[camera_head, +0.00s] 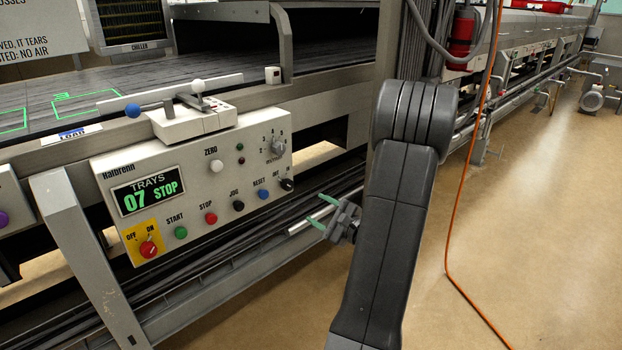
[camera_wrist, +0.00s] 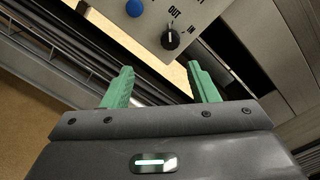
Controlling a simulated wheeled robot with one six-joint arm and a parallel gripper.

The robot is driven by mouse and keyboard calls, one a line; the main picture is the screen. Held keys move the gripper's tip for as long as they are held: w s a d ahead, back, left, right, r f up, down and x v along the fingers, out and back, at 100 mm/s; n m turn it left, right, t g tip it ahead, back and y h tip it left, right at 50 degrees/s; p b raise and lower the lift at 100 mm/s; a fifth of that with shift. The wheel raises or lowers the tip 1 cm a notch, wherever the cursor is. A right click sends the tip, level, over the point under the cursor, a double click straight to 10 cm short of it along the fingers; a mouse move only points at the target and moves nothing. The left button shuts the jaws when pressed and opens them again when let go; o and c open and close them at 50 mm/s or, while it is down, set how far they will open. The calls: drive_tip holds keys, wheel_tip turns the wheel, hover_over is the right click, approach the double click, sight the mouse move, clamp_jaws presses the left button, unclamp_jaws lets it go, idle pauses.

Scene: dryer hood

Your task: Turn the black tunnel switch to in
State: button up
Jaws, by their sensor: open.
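The black tunnel switch (camera_head: 287,184) is a small round knob at the lower right corner of the grey control panel. In the wrist view the black switch (camera_wrist: 170,38) shows a white mark that points up in the picture, towards the OUT label; the IN label is to its right. My gripper (camera_head: 320,213) is open and empty, below and to the right of the switch in the head view. In the wrist view the green fingers of my gripper (camera_wrist: 160,69) are apart, with the switch beyond their tips and not touched.
The control panel (camera_head: 205,165) also carries a blue RESET button (camera_head: 263,194), a black JOG button (camera_head: 238,206), a red STOP button (camera_head: 211,218) and a grey dial (camera_head: 277,146). Dark rails (camera_head: 230,240) run below the panel. An orange cable (camera_head: 450,235) hangs at the right.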

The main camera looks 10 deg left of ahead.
sight(290, 187)
drive_tip(key=x, duration=0.4)
drive_tip(key=w+b+x, duration=0.1)
drive_tip(key=x, duration=0.4)
drive_tip(key=d+b+x, duration=0.1)
drive_tip(key=x, duration=0.4)
drive_tip(key=shift+w+r, duration=0.2)
drive_tip(key=shift+r, duration=0.2)
drive_tip(key=c, duration=1)
drive_tip(key=shift+o, duration=0.2)
drive_tip(key=shift+m, duration=0.3)
